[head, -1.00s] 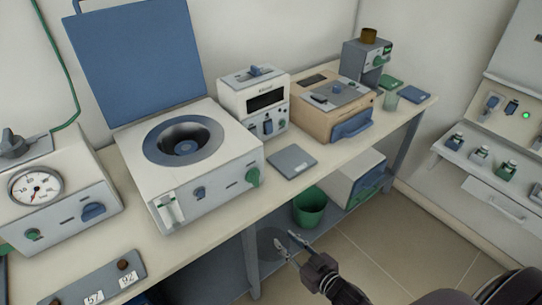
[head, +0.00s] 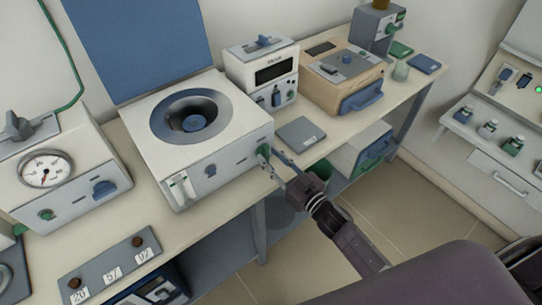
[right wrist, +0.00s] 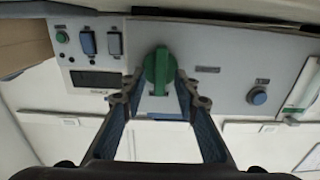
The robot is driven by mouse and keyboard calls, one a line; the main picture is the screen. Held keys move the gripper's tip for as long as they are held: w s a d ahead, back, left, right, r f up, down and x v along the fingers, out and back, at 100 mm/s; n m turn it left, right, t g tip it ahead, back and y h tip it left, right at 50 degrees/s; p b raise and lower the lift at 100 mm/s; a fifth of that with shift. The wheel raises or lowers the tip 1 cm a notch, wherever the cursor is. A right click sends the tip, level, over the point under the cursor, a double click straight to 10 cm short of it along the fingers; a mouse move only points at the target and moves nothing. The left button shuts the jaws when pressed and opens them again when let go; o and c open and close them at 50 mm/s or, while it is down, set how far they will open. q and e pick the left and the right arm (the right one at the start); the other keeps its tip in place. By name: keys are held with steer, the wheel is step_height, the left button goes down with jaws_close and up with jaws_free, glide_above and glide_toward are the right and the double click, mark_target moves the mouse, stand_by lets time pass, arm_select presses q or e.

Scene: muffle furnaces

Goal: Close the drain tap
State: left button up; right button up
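A green tap handle (head: 263,152) sits at the right end of the front panel of the white box (head: 225,165) with a round well in its top. The right wrist view shows this handle (right wrist: 158,70) as a long green grip, upright in the picture. My right gripper (head: 271,161) is at the handle, in front of the panel. In the right wrist view its fingers (right wrist: 161,82) are apart, one on each side of the handle, with a narrow gap visible. Contact is unclear. My left gripper is not in view.
On the same panel are a blue knob (head: 211,170) and a white gauge strip (head: 181,190). A grey pad (head: 300,133) lies on the bench to the right. A gauge box (head: 70,175) stands left. The floor (head: 400,205) in front is clear.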

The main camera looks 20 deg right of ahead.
steer(key=shift+w, duration=0.15)
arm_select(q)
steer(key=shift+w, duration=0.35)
arm_select(e)
steer(key=shift+c, duration=0.2)
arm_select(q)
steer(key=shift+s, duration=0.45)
arm_select(e)
jaws_close()
